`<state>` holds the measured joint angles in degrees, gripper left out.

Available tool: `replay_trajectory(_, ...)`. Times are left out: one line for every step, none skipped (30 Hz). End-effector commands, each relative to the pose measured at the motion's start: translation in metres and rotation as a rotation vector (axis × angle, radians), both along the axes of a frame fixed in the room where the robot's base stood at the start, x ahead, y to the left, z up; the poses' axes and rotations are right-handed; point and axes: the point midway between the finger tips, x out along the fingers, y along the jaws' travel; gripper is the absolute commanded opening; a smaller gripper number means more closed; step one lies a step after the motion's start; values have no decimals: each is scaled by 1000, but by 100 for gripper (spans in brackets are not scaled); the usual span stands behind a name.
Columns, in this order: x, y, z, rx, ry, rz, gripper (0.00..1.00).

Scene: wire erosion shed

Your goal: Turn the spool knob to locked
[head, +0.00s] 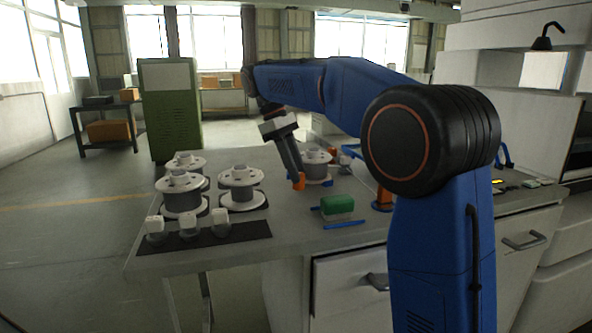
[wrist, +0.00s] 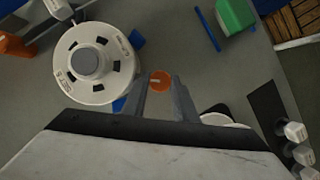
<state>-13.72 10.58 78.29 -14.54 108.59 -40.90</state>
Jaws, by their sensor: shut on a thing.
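The orange spool knob (wrist: 160,81) is a small round cap with a short pale mark on its face. It sits between the two finger ends of my gripper (wrist: 160,88) in the wrist view. In the head view my gripper (head: 297,177) points down at the orange knob (head: 299,183) at bench height and is shut on it. A white spool (wrist: 97,63) with dark slots and printed lettering lies beside the knob. The same spool (head: 318,158) stands just behind my gripper in the head view. The knob's sides are partly hidden by my fingers.
Several white spools (head: 241,177) stand at the bench's left. White-capped jars (head: 189,224) stand on a black mat (head: 245,232) in front of them. A green block (head: 337,204) and a blue bar (head: 345,224) lie near the front edge. Bare grey bench lies between.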

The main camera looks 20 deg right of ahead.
Motion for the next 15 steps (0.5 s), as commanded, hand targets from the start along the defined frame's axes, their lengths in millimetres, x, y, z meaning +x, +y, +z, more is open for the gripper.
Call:
replay_trajectory(1,0,0,0,-2,-4,4)
replay_trajectory(1,0,0,0,-1,-5,4)
replay_trajectory(0,0,0,0,-2,-6,4)
replay_trajectory(0,0,0,1,-2,-7,4)
replay_trajectory(1,0,0,1,-2,-7,4)
replay_trajectory(1,0,0,1,-2,-7,4)
replay_trajectory(1,0,0,1,-2,-7,4)
replay_trajectory(1,0,0,1,-2,-7,4)
replay_trajectory(1,0,0,1,-2,-7,4)
replay_trajectory(1,0,0,1,-2,-7,4)
replay_trajectory(1,0,0,1,-2,-7,4)
replay_trajectory(1,0,0,0,-3,-7,4)
replay_trajectory(1,0,0,0,-3,-7,4)
replay_trajectory(1,0,0,0,-3,-7,33)
replay_trajectory(0,0,0,0,-3,-7,43)
